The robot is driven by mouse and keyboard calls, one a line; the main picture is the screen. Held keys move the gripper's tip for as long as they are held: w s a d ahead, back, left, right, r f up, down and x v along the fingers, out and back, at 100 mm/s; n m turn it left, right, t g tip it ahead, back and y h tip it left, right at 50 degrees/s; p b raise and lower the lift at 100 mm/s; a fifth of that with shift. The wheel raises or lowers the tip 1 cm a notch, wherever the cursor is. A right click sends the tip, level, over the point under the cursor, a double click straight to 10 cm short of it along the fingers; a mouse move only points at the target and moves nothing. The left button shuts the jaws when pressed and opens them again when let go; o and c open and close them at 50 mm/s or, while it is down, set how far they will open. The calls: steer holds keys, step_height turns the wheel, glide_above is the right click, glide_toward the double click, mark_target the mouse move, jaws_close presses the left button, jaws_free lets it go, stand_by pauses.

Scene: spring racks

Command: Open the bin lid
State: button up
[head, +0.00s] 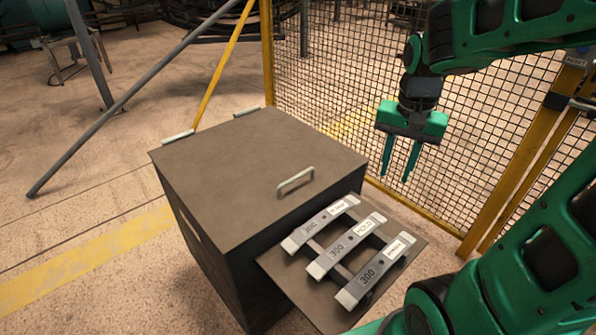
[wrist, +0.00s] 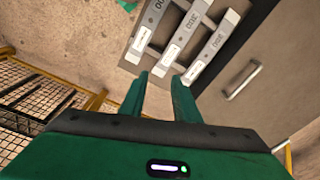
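The bin (head: 215,240) is a large brown-grey box. Its flat lid (head: 235,165) lies shut on top, with two pale hinges (head: 178,137) along the far edge. A pale metal handle (head: 296,181) stands on the lid near its front right edge; it also shows at the right in the wrist view (wrist: 243,82). My gripper (head: 398,172) hangs in the air to the right of the bin, fingers pointing down and apart, with nothing between them. In the wrist view its two fingers (wrist: 160,88) are clearly separated. It is apart from the handle and the lid.
A shelf (head: 310,292) on the bin's front side carries three grey bars (head: 338,240) marked 300, close to the handle. A yellow-framed mesh fence (head: 340,90) stands behind and to the right. Open floor (head: 110,130) lies to the left.

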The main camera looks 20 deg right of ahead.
steer(key=w+a+f+m, duration=0.15)
steer(key=w+a, duration=0.35)
steer(key=w, duration=0.5)
steer(key=m+t+y, duration=0.1)
steer(key=m, duration=0.2)
glide_toward(299, 176)
steer(key=f, duration=0.2)
steer(key=w+f, duration=0.1)
steer(key=f, duration=0.4)
steer(key=shift+w+a+f, duration=0.15)
steer(key=shift+a+f, duration=0.1)
steer(key=shift+a, duration=0.05)
jaws_close()
